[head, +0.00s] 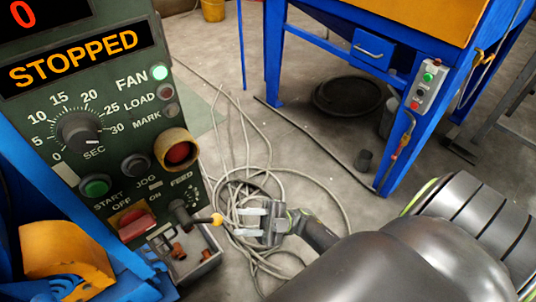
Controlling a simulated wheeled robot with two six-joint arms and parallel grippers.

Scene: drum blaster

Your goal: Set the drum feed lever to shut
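The green control panel (110,112) stands at the left of the head view. Its feed lever (183,215) sits at the panel's lower right, under the small FEED label (182,178). The lever is a dark stub ending in a yellow knob (217,219) that points right. The marks beside the lever are too small to read. My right gripper (236,221) reaches in from the right, just right of the knob. Its two pale fingers are apart, with nothing visibly held between them. Whether a fingertip touches the knob cannot be told. My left gripper is not in view.
The panel display (75,60) reads STOPPED. A red emergency button (177,153) with a yellow collar sits above the lever; a red switch (133,220) is left of it. Loose cables (325,190) lie on the floor. A blue cabinet (330,45) stands behind.

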